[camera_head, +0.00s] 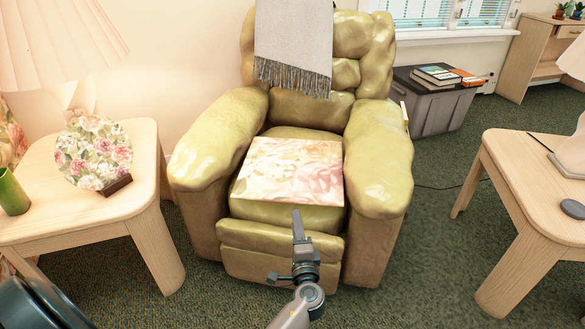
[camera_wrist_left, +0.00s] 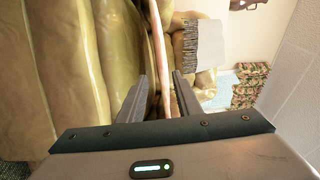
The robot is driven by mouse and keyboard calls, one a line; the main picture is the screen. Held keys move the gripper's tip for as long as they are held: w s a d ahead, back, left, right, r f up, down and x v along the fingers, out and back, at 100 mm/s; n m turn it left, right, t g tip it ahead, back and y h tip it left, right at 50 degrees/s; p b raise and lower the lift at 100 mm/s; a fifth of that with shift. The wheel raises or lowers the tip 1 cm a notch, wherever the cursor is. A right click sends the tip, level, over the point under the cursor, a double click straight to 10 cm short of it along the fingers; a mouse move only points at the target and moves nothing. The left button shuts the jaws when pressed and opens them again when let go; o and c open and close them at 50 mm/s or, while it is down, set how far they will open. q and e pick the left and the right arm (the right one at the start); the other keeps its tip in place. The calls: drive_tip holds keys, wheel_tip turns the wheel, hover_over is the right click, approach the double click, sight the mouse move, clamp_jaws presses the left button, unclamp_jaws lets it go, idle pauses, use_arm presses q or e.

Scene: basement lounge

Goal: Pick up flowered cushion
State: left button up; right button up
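The flowered cushion (camera_head: 290,170), pale with pink and cream flowers, lies flat on the seat of the olive-green armchair (camera_head: 375,165). In the left wrist view it shows edge-on as a thin pinkish strip (camera_wrist_left: 158,35) running down between the fingers. My left gripper (camera_head: 297,218) is at the cushion's front edge, in front of the seat. In the wrist view its two fingers (camera_wrist_left: 160,78) stand apart, with the cushion edge between them and a gap visible on the left side. Whether either finger touches the cushion is unclear. My right gripper is not in view.
A grey fringed throw (camera_head: 293,45) hangs over the chair's back. A wooden side table (camera_head: 140,150) with a floral plate (camera_head: 93,153) stands left, another wooden table (camera_head: 515,165) right. A grey storage box (camera_head: 430,105) with books stands behind. The chair's padded arms flank the cushion.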

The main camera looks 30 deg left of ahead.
sight(294, 203)
use_arm(q)
drive_tip(key=shift+x, duration=1)
drive_tip(key=shift+x, duration=2.6)
drive_tip(key=shift+d, duration=0.15)
drive_tip(key=shift+r, duration=0.1)
clamp_jaws()
